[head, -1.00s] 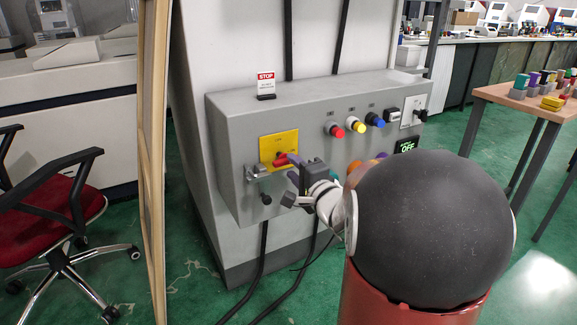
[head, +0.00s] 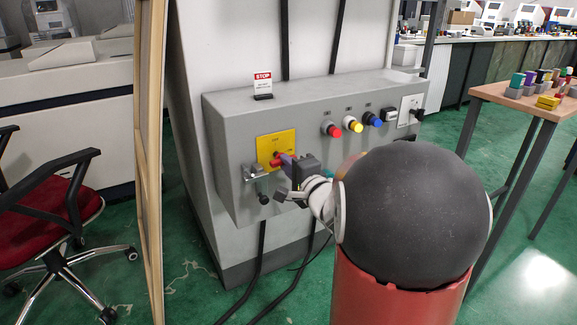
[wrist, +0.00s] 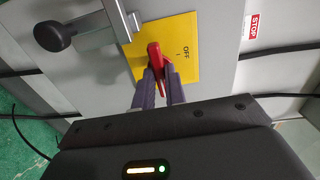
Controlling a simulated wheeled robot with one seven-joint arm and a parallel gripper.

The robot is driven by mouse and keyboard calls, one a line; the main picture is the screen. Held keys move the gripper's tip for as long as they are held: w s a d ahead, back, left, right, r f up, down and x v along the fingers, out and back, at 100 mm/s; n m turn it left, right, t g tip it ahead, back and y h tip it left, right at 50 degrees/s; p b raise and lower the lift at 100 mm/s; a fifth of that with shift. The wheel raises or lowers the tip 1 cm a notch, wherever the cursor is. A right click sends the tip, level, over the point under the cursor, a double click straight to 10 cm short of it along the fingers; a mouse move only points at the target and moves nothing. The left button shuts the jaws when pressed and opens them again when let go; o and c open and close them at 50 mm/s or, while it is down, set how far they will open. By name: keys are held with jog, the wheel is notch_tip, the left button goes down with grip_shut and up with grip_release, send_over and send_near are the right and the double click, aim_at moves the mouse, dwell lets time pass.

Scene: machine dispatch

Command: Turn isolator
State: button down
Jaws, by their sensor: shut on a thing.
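The isolator is a red handle on a yellow plate on the front of a grey control box. In the head view the yellow plate (head: 277,146) is at the box's left, and the red handle (head: 277,161) is partly covered by my gripper (head: 284,166). In the wrist view the red handle (wrist: 155,55) stands out from the yellow plate (wrist: 186,45), which is marked OFF and I. My gripper (wrist: 161,74) has its purple fingers shut on the red handle, one on each side of it. The pivot behind the handle is hidden.
A metal hasp with a black knob (wrist: 55,35) sits beside the plate. Red, yellow and blue buttons (head: 352,124) and a black switch (head: 417,114) are farther right. A STOP sign (head: 263,83) stands on the box. A wooden panel edge (head: 150,160) is at left.

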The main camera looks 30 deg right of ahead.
jog(key=shift+n, duration=0.3)
jog(key=shift+f+n+b, duration=0.15)
jog(key=shift+n+b, duration=4.45)
jog(key=shift+n, duration=4.2)
jog(key=c, duration=1.4)
grip_release()
jog(key=shift+c, duration=0.2)
jog(key=s, duration=0.8)
jog(key=shift+d+p, duration=0.15)
jog(key=shift+p, duration=0.2)
jog(key=shift+w+r, duration=0.1)
jog(key=shift+r, duration=0.1)
